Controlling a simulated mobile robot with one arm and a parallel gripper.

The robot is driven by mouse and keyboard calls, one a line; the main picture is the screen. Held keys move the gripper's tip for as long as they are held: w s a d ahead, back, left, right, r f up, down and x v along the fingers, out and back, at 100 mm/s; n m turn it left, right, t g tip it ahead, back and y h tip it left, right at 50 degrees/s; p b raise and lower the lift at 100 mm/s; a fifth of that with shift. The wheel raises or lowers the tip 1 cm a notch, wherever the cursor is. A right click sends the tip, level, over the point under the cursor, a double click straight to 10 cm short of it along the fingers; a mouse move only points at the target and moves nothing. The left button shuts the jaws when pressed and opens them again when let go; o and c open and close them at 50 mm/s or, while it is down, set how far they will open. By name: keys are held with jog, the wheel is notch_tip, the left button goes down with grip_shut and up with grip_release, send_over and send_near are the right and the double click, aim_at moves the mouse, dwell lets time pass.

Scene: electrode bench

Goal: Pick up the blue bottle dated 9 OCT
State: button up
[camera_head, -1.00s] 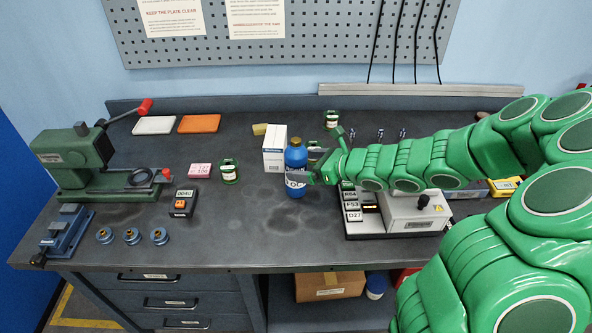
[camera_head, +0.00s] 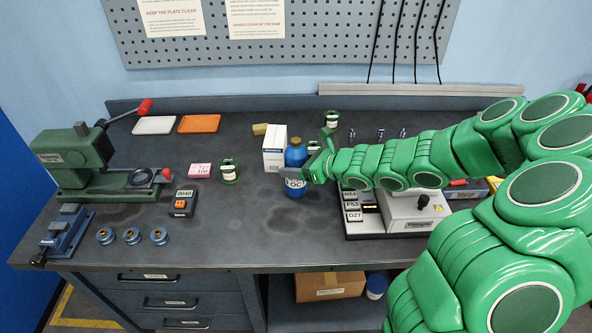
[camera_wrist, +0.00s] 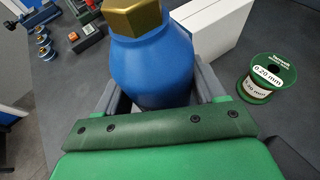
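A blue bottle (camera_head: 296,156) with a gold cap stands upright on the bench in front of a white box. Its white label is partly covered by my gripper; the letters OCT seem to show, but I cannot read the day number. My gripper (camera_head: 293,174) reaches in from the right at the bottle's mid-height. In the wrist view the bottle (camera_wrist: 155,62) fills the space between my fingers (camera_wrist: 160,98). The fingers look open around it, with small dark gaps beside the lower body. The bottle's base is hidden in the wrist view.
The white box (camera_head: 274,148) stands close behind the bottle. Green-ended spools (camera_head: 229,172) stand left and behind. A grey device (camera_head: 415,212) sits under my arm. Another blue container (camera_head: 376,285) is on the lower shelf. The bench in front of the bottle is clear.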

jog(key=c, duration=0.6)
jog(key=shift+r, duration=0.1)
